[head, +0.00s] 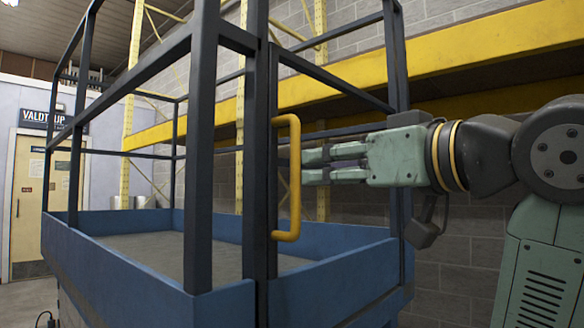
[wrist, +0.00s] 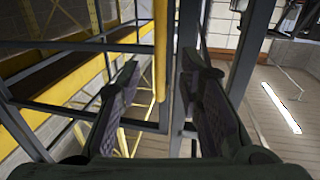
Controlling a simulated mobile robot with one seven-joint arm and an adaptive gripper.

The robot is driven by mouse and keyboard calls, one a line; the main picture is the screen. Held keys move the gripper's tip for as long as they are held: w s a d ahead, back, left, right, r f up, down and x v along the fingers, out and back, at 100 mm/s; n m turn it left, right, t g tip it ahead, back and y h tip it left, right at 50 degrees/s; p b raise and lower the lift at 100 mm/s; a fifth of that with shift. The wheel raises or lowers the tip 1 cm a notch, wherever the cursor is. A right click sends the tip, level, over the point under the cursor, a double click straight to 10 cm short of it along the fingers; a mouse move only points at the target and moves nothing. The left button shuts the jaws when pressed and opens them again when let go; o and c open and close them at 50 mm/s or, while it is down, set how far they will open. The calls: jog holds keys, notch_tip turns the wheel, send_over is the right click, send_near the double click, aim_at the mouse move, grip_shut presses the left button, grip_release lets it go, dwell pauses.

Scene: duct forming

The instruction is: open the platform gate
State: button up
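The platform gate (head: 273,190) is a dark metal frame with a blue lower panel, on the near right side of the lift platform. Its upright stands right beside the neighbouring dark post, so the gate looks closed. A yellow vertical handle (head: 294,205) is fixed to that upright; it also shows in the wrist view (wrist: 160,45). My gripper (head: 304,167) points left at the handle's upper half, fingertips close to it. The two fingers are apart with nothing held. In the wrist view the handle lies between the fingertip directions; whether they touch it I cannot tell.
Dark guard rails (head: 200,130) and a blue base rim (head: 120,262) surround the platform. Yellow rack beams (head: 450,62) and a grey block wall (head: 455,250) stand behind. A door (head: 30,205) is at the far left. The platform floor is empty.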

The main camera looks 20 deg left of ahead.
aim_at(298, 171)
jog(key=p+x, duration=0.1)
jog(key=x, duration=0.7)
jog(key=shift+p, duration=0.35)
jog(key=shift+c, duration=0.2)
grip_shut()
